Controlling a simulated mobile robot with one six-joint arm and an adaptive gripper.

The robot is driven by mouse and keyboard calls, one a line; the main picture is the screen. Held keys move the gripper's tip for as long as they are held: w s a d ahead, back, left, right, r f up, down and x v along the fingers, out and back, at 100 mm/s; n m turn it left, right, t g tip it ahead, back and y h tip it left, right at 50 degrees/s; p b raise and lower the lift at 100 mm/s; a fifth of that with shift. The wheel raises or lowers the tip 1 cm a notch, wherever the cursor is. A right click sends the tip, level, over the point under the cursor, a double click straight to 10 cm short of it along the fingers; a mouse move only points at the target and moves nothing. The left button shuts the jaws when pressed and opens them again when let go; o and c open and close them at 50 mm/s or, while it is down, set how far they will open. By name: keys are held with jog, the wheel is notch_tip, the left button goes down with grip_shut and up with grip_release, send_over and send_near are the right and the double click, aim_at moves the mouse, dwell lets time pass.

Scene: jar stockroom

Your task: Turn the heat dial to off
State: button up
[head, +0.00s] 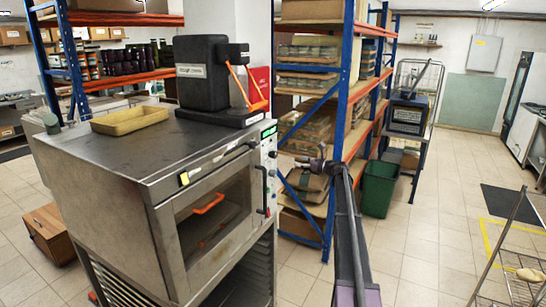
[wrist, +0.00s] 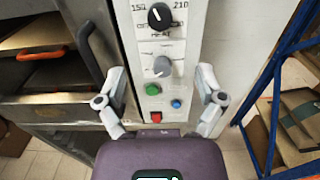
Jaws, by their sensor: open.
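The oven (head: 205,205) stands at the left in the head view, with a narrow control panel (head: 269,185) on its front right edge. In the wrist view the panel carries a black dial (wrist: 160,16) at the top, with 150 and 210 printed around it and a white mark pointing to the upper left. A grey dial (wrist: 162,67) sits lower. My gripper (wrist: 162,76) is open and empty, its fingers on either side of the panel's lower part. It shows near the panel in the head view (head: 312,164).
Below the grey dial are a green button (wrist: 152,89), a blue button (wrist: 176,104) and a red switch (wrist: 156,117). A dark door handle (wrist: 90,52) is left of the panel. Blue shelf uprights (wrist: 275,80) stand to the right. A coffee machine (head: 205,75) and tray (head: 130,120) sit on the oven.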

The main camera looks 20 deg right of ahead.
aim_at(276, 156)
jog(key=shift+w, duration=0.1)
jog(key=shift+x, duration=6.85)
jog(key=shift+a, duration=0.1)
jog(key=c, duration=1.2)
